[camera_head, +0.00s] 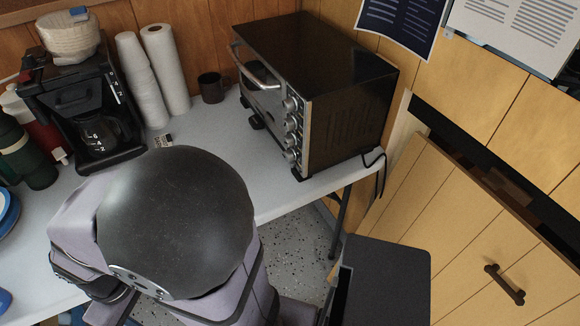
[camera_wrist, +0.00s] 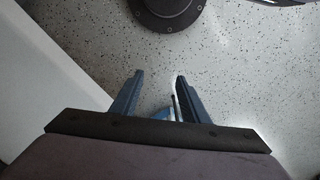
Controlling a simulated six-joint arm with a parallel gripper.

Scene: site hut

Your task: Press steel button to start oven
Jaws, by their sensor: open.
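The toaster oven (camera_head: 345,115) is dark with a steel front and stands at the right end of the white table. Its door handle (camera_head: 256,68) runs across the upper front. A column of several round steel controls (camera_head: 291,124) lines the front's right edge; I cannot tell which one is the button. My gripper (camera_wrist: 158,78) shows in the wrist view with its two blue fingers apart, pointing over speckled floor and away from the oven. Nothing is seen held. In the head view my arm's rounded dark link hides part of the table, and my gripper cannot be made out.
A coffee maker (camera_head: 85,110), paper cup stacks (camera_head: 145,80), a paper roll (camera_head: 166,68) and a dark mug (camera_head: 211,87) stand left of the oven. Bottles (camera_head: 22,150) are at far left. The table (camera_head: 225,130) is clear before the oven. A wooden cabinet (camera_head: 470,230) is at right.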

